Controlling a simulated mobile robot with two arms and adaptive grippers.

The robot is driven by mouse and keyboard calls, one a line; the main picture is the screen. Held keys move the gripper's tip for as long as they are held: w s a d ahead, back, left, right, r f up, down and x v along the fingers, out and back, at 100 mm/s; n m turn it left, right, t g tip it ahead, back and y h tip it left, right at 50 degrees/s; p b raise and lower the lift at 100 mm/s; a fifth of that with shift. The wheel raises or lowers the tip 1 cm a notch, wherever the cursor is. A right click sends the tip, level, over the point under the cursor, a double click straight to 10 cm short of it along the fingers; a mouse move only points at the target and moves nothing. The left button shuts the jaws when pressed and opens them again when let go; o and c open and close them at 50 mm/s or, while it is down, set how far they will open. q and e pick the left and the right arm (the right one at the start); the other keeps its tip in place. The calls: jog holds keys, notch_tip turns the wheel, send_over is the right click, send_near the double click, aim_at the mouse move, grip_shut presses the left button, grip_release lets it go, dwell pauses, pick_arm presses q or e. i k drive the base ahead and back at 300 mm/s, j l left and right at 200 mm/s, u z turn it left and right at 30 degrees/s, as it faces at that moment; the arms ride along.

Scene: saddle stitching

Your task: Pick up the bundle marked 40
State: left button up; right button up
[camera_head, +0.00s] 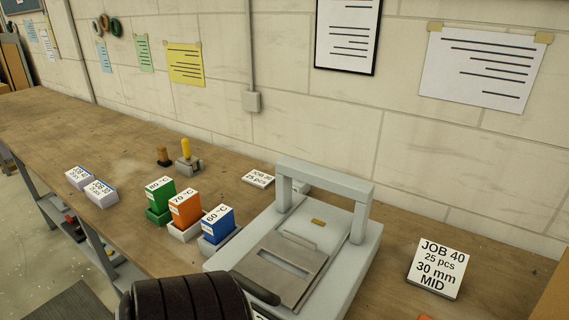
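Two small pale bundles with printed white tops lie side by side on the left part of the wooden bench: a rear bundle (79,178) and a front bundle (100,192). Their print is tilted and too small for me to tell surely which one reads 40. A flat white label reading JOB with 25 pcs (258,180) lies farther back, near the wall; its number is hard to read.
Green (159,196), orange (184,211) and blue (217,226) temperature blocks stand right of the bundles. A grey press (348,268) fills the centre right. A JOB 40 card (438,269) stands at right. A dark ribbed form (188,298) covers the bottom edge. Bench left of the bundles is clear.

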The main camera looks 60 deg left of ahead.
aim_at(78, 177)
jog(key=u, duration=3.3)
jog(key=i+j+z, duration=0.2)
jog(key=z, duration=0.2)
jog(key=i+j+z, duration=0.25)
jog(key=z, duration=0.2)
jog(key=i+j+z, duration=0.1)
jog(key=j+z, duration=0.3)
